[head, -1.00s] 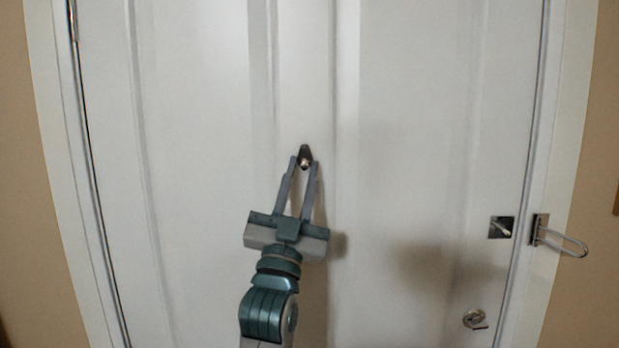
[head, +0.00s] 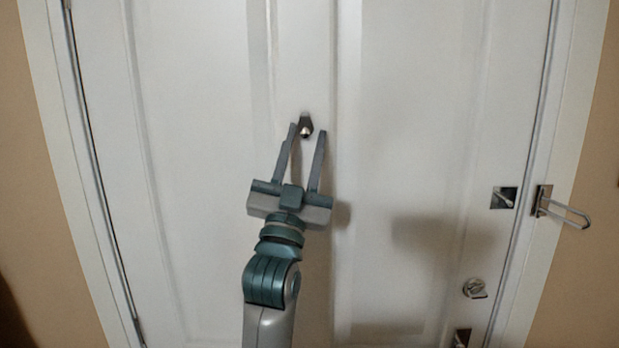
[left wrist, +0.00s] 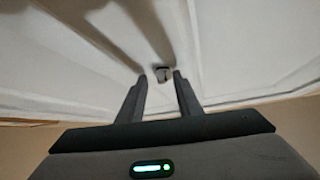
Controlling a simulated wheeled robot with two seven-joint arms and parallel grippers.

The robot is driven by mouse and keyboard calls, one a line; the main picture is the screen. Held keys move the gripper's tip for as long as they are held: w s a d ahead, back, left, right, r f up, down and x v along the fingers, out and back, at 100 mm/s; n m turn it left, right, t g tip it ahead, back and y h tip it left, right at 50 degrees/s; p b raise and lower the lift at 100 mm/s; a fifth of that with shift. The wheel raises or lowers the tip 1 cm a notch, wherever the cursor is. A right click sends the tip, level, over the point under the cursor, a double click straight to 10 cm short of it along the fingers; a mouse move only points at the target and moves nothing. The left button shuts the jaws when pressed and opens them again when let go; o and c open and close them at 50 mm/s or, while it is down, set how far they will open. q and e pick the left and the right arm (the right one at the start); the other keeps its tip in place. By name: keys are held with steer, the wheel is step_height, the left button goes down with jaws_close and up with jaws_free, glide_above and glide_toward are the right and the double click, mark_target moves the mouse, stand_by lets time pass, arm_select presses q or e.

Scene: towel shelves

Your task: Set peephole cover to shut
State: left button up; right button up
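The peephole cover (head: 306,122) is a small dark piece with a shiny metal part, on the upper middle of the white door (head: 420,110). Whether it is shut I cannot tell. My left gripper (head: 307,129) is open, its two fingers pointing up the door with tips on either side of the cover's lower part. No finger clearly touches it. In the left wrist view the cover (left wrist: 161,73) shows small and dark, just beyond the gap between the open fingertips. My right gripper is not in view.
A door handle plate (head: 503,197), a round lock (head: 476,288) and another dark fitting (head: 461,338) sit at the door's right edge. A metal loop latch (head: 562,212) sticks out from the right frame. The door around my gripper is clear.

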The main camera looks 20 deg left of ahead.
arm_select(q)
steer(key=b+v, duration=0.7)
steer(key=v, duration=1)
steer(key=shift+d+b, duration=0.15)
steer(key=shift+b, duration=0.25)
steer(key=shift+w, duration=0.1)
